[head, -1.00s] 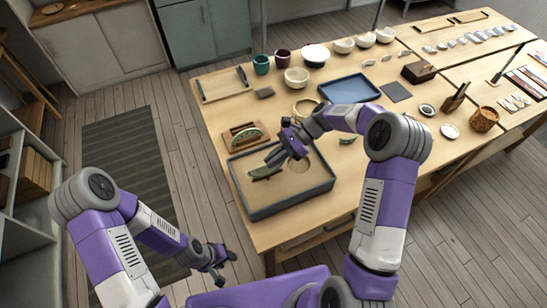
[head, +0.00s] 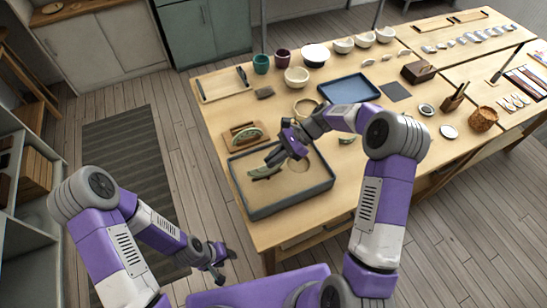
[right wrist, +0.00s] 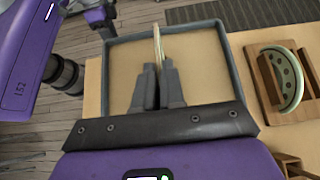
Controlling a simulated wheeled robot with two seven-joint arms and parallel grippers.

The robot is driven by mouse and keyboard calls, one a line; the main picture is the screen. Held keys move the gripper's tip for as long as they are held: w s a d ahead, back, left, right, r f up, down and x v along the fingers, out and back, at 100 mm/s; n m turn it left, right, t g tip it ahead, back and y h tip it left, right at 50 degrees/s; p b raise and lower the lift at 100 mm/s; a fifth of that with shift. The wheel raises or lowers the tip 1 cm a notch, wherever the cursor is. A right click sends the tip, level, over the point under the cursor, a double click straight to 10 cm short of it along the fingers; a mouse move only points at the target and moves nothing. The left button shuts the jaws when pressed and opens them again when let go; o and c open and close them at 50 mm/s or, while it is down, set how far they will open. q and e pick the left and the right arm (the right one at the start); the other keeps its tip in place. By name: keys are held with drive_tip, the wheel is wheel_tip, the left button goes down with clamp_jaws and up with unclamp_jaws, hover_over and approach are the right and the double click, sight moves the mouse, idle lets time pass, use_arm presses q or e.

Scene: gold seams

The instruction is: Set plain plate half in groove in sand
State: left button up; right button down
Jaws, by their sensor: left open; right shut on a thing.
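A pale green plate half (head: 262,173) is held on edge by my right gripper (head: 272,159) over the left part of the sand tray (head: 290,206). In the right wrist view the fingers (right wrist: 158,75) are shut on the plate half (right wrist: 157,42), which shows as a thin upright strip against the sand. I cannot tell whether its lower edge touches the sand. The groove cannot be made out; the plate half and fingers cover that area. My left gripper (head: 221,262) is open and empty, low at the left, off the table.
A wooden holder (right wrist: 270,92) with another plate half (right wrist: 290,80), dotted along its face, stands beside the tray. A blue tray (head: 348,89), bowls (head: 297,77) and cups (head: 261,64) stand farther back. A round mark (head: 314,161) shows in the sand.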

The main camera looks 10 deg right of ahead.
sight(273, 171)
drive_tip(key=shift+f, duration=0.75)
idle(0.3)
idle(0.8)
drive_tip(key=shift+f+b, duration=0.35)
drive_tip(key=shift+f, duration=0.55)
idle(1.0)
drive_tip(key=c, duration=1.1)
unclamp_jaws()
drive_tip(key=shift+c, duration=0.2)
drive_tip(key=shift+o, duration=0.3)
drive_tip(key=o, duration=0.4)
